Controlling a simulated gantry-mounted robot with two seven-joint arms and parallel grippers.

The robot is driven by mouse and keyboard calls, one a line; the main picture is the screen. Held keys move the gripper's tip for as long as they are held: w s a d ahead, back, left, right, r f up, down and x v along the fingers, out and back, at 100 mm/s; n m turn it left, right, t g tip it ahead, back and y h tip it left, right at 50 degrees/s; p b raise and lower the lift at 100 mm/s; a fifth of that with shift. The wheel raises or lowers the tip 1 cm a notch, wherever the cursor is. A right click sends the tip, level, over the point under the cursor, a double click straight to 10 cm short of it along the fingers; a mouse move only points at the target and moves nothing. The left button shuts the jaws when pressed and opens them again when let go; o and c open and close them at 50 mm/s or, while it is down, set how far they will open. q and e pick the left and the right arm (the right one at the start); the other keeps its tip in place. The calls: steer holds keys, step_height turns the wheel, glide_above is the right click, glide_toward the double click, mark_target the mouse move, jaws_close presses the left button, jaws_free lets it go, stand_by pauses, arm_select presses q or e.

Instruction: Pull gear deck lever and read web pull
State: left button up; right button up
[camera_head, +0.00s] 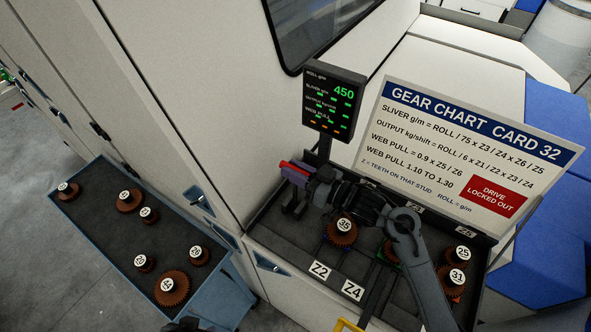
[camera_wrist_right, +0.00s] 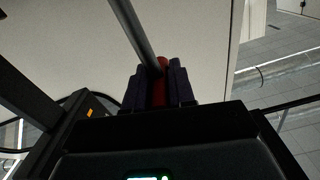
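My right gripper (camera_head: 294,173) is over the back left of the gear deck (camera_head: 290,245). Its purple fingers are on either side of the lever's red grip (camera_wrist_right: 160,84) and look closed on it; a grey rod (camera_wrist_right: 133,35) runs up from the grip in the right wrist view. The red end (camera_head: 293,167) also shows in the head view. The display (camera_head: 334,101) reads ROLL g/m 450; its web pull line is too small to read. Gears 35 (camera_head: 341,230), 25 (camera_head: 463,254) and 31 (camera_head: 457,278) sit on the deck, partly behind my right arm. A dark shape at the bottom edge may be my left gripper.
The gear chart card (camera_head: 465,150) stands behind the deck and gives web pull 1.10 to 1.30, with a red "drive locked out" label. A blue cart (camera_head: 100,215) with several loose gears stands at left. The machine's pale panels (camera_head: 190,90) rise behind the deck.

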jaws_close()
arm_select(q)
steer(key=shift+d, duration=0.1)
